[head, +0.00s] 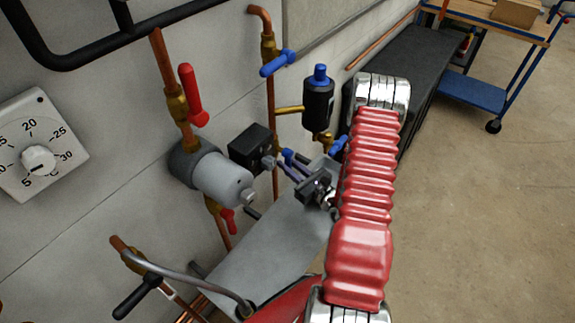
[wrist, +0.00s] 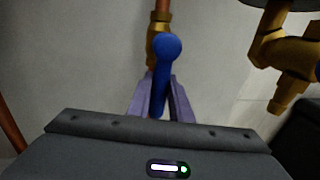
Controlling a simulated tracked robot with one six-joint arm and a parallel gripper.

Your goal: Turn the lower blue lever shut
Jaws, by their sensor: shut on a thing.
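The lower blue lever (wrist: 167,60) stands between the two purple-grey fingers of my gripper (wrist: 155,100) in the wrist view. Its rounded end points up toward the camera, in front of a brass valve body (wrist: 153,40) on a copper pipe. My gripper is shut on the lever. In the head view my gripper (head: 282,164) reaches left to the lower part of the copper pipe, and a bit of the blue lever (head: 288,155) shows at its fingers. The rest of the lever is hidden there.
An upper blue lever (head: 278,62) sits above on the same pipe. A black blue-capped cylinder (head: 318,100) and another blue handle (head: 338,146) are close by on the right. A grey cylinder (head: 222,178) and red lever (head: 192,95) are left. Open floor (head: 490,220) lies right.

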